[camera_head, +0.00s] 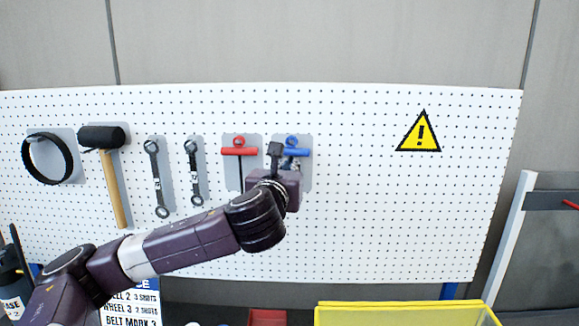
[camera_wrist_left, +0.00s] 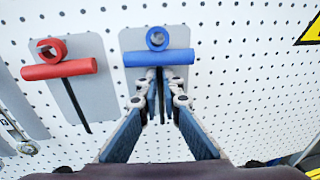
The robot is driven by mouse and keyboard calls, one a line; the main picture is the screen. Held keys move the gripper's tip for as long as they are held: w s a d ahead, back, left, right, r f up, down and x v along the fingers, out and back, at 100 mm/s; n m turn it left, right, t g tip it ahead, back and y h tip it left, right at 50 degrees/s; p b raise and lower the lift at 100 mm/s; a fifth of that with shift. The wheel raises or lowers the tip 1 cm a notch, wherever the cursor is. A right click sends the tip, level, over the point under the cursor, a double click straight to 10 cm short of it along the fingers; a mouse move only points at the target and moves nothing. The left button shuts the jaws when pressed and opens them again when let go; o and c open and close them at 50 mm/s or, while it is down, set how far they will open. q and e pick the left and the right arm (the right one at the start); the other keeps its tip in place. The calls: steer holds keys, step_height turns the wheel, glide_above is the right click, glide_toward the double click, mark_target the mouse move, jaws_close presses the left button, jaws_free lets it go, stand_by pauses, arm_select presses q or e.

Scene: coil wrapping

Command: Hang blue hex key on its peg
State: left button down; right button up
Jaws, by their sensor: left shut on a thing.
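The blue hex key (camera_head: 300,152) is at the pegboard, over a grey backing plate (camera_head: 307,180), with its T-handle level and a blue ring above it. In the left wrist view the blue hex key (camera_wrist_left: 172,57) has its dark shaft pointing down between my fingers. My left gripper (camera_wrist_left: 160,103) is shut on the shaft just below the handle. In the head view my left gripper (camera_head: 283,163) partly covers the key. The peg itself cannot be made out, and I cannot tell whether the ring is around it. My right gripper is not in view.
A red T-handled hex key (camera_head: 239,151) hangs just left of the blue one. Two wrenches (camera_head: 157,180), a mallet (camera_head: 113,175) and a black ring (camera_head: 48,158) hang farther left. A yellow bin (camera_head: 400,313) is below.

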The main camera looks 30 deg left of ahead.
arm_select(q)
steer(key=c, duration=2)
jaws_free()
steer(key=shift+c, duration=0.2)
steer(key=v, duration=0.7)
steer(key=shift+s, duration=0.2)
steer(key=shift+d+f, duration=0.15)
